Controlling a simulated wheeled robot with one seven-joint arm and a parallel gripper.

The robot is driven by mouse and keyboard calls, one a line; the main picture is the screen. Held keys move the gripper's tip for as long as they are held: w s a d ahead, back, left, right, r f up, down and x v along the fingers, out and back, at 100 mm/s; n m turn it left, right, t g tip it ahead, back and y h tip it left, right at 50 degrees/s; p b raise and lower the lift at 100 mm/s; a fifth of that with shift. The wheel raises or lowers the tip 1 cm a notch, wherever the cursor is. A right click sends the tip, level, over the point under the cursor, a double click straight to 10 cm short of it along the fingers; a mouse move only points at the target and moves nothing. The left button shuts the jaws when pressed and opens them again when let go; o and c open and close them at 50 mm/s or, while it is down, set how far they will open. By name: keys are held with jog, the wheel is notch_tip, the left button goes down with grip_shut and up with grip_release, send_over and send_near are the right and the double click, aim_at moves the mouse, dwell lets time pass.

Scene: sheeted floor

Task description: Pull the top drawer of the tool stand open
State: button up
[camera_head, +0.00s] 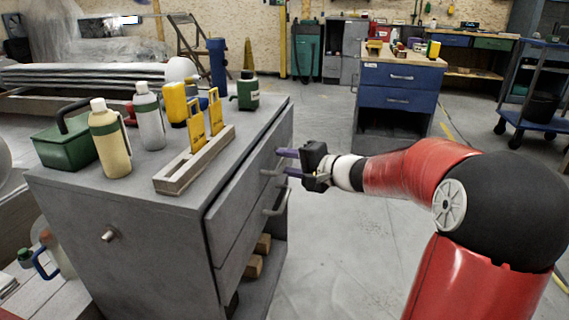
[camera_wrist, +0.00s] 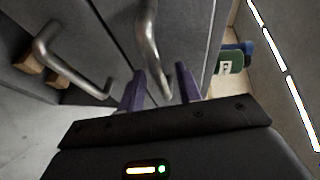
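The grey tool stand (camera_head: 150,235) fills the left of the head view, its drawer fronts facing right. The top drawer front (camera_head: 245,180) carries a metal bar handle, partly hidden by my gripper in the head view. The handle (camera_wrist: 149,40) shows clearly in the wrist view. In the wrist view the gripper (camera_wrist: 161,88) has one finger on each side of the bar, with gaps visible.
A lower drawer handle (camera_head: 277,201) sits below. Bottles, a green box (camera_head: 65,145) and a slotted rack (camera_head: 195,160) stand on the tool stand. A blue drawer cabinet (camera_head: 400,85) stands behind. The floor (camera_head: 340,240) right of the tool stand is clear beneath my arm.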

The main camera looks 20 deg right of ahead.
jog(key=shift+w+a+f, duration=0.1)
jog(key=shift+w+a, duration=0.25)
jog(key=shift+w, duration=0.15)
grip_shut()
jog(key=s+d, duration=0.6)
jog(key=d, duration=0.4)
jog(key=s+d, duration=0.6)
jog(key=d, duration=0.5)
jog(key=shift+s+d+b, duration=0.2)
jog(key=shift+s+b, duration=0.05)
jog(key=shift+b, duration=0.05)
grip_release()
